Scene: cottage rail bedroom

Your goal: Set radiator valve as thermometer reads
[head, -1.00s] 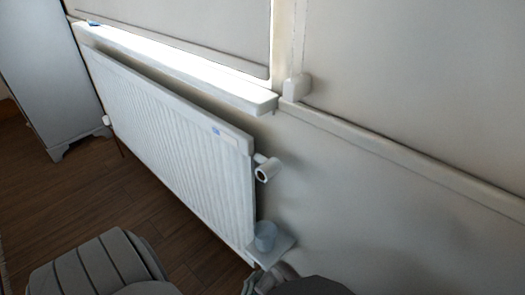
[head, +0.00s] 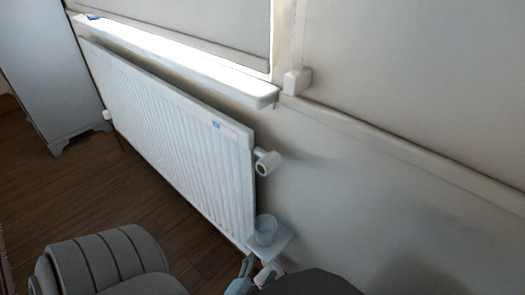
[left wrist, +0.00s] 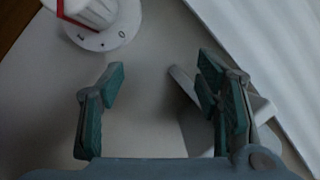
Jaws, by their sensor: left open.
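The white radiator (head: 180,125) stands along the wall under the window. A white cylindrical fitting (head: 266,163) sticks out at its upper right end. Lower down, a pale cylinder (head: 265,229) sits on a square plate (head: 282,243) beside the radiator. My left gripper (head: 257,274) is just below that plate, partly hidden by my arm. In the left wrist view its fingers (left wrist: 155,95) are apart with nothing between them. A white knob (left wrist: 95,10) with a red line sits on a round marked dial (left wrist: 103,38) at upper left, apart from the fingers. I make out no thermometer. My right gripper is not in view.
The window sill (head: 180,60) juts out above the radiator, with a small blue item (head: 92,16) at its far end. A pale cabinet (head: 40,70) stands at the left. A rail (head: 400,150) runs along the otherwise bare wall at right. Wooden floor (head: 90,190) lies open before the radiator.

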